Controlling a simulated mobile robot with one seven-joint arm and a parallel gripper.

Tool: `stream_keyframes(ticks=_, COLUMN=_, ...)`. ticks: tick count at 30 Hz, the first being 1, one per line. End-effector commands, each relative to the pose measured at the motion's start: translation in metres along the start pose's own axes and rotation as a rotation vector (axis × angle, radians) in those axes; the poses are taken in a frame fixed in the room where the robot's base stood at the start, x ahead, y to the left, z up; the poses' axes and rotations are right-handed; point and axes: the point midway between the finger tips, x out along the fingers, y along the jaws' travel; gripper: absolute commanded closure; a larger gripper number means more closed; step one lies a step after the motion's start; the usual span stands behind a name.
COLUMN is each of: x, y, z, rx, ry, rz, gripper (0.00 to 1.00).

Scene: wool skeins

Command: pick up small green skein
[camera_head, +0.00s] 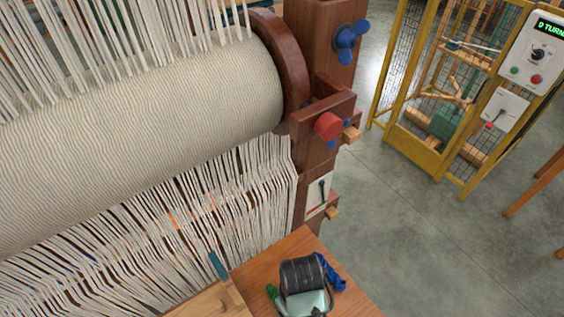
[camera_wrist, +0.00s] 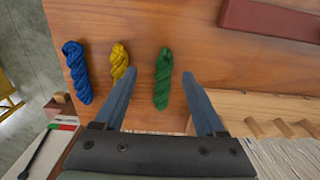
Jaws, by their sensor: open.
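The small green skein (camera_wrist: 163,80) is twisted and lies on the brown wooden tabletop (camera_wrist: 150,28). In the wrist view it appears between the fingertips of my open gripper (camera_wrist: 160,74), nearer the right finger; whether they are at its height I cannot tell. In the head view a bit of the green skein (camera_head: 272,291) shows left of my wrist, which hides the rest.
A yellow skein (camera_wrist: 120,61) and a blue skein (camera_wrist: 77,72) lie left of the green one. A dark red bar (camera_wrist: 272,18) lies at the upper right. A pale notched wooden piece (camera_wrist: 255,108) is at the right. The loom's cloth roll (camera_head: 150,115) stands behind the tabletop.

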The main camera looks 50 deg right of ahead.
Motion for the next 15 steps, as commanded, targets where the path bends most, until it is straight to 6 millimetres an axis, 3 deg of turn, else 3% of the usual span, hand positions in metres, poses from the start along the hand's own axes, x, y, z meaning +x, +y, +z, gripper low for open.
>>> stream_keyframes(ticks=6, x=0.014, y=-0.002, z=0.001, rx=0.000, ry=-0.001, rz=0.000, gripper=0.28)
stream_keyframes(ticks=15, x=0.052, y=-0.007, z=0.003, rx=0.001, ry=0.001, rz=0.001, gripper=0.28)
